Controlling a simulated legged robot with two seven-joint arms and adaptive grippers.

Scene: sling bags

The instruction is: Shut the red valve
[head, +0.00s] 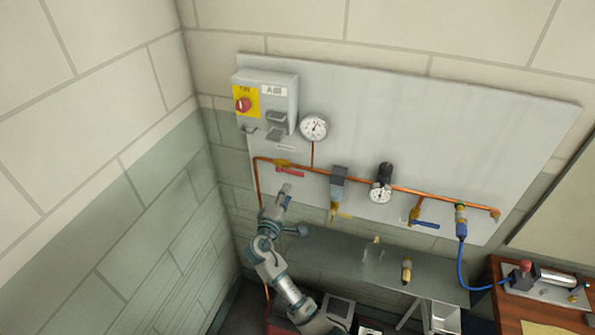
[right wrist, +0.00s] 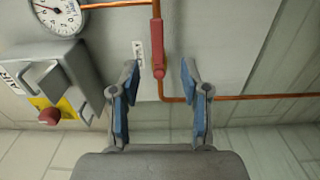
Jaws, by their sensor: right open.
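The red valve has a red lever handle (head: 291,172) on a brass body (head: 280,162), on the copper pipe at the left of the wall panel. The handle lies along the pipe run. My right gripper (head: 285,190) is open and empty just below the handle in the head view. In the right wrist view the red handle (right wrist: 158,50) appears in the gap between the two blue-padded fingers of the gripper (right wrist: 159,66), beyond them and touching neither. The brass body is hardly visible there. My left gripper is not in view.
A grey switch box (head: 268,98) with a red knob and a pressure gauge (head: 313,127) sit above the valve. A blue-handled valve (head: 425,225) and blue hose (head: 461,262) are at right. A grey shelf (head: 330,250) juts out below. The left wall is close.

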